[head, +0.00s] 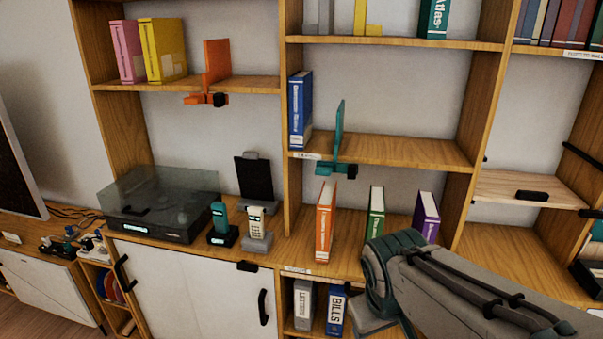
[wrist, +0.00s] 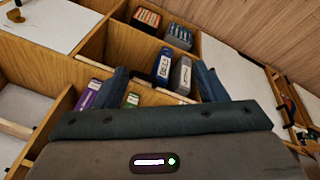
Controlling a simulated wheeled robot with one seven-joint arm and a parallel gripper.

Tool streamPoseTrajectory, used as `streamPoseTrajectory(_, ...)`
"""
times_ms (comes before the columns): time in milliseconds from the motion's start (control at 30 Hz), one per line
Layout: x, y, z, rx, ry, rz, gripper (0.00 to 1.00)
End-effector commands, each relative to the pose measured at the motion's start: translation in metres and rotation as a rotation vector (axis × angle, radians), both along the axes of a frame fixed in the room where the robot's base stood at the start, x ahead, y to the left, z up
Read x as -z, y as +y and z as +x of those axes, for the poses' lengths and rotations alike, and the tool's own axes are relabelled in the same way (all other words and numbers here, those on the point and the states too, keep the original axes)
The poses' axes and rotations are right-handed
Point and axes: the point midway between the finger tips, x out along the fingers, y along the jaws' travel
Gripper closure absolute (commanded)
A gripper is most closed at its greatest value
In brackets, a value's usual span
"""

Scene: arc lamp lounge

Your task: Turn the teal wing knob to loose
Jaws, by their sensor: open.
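The teal clamp-on bookend (head: 339,130) grips the front edge of the middle shelf in the head view, its upright plate above the board. The knob does not show in the wrist view.
An orange bookend (head: 215,62) with a dark knob is clamped on the left shelf. Orange (head: 325,222), green (head: 375,215) and purple (head: 426,217) books stand below the teal clamp. A blue book (head: 300,110) stands left of it. Handsets (head: 257,225) and a turntable (head: 160,205) are further left.

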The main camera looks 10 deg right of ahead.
Motion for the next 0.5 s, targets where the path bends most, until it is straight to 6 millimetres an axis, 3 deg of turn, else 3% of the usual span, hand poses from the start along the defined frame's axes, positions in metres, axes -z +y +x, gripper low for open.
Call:
streamPoseTrajectory(100,0.010,-0.021,0.029,-0.206,0.008,-0.204,0.35)
streamPoseTrajectory(300,0.003,-0.047,0.090,-0.569,0.033,-0.589,0.35)
streamPoseTrajectory(500,-0.013,-0.049,0.160,-0.912,0.080,-0.993,0.35)
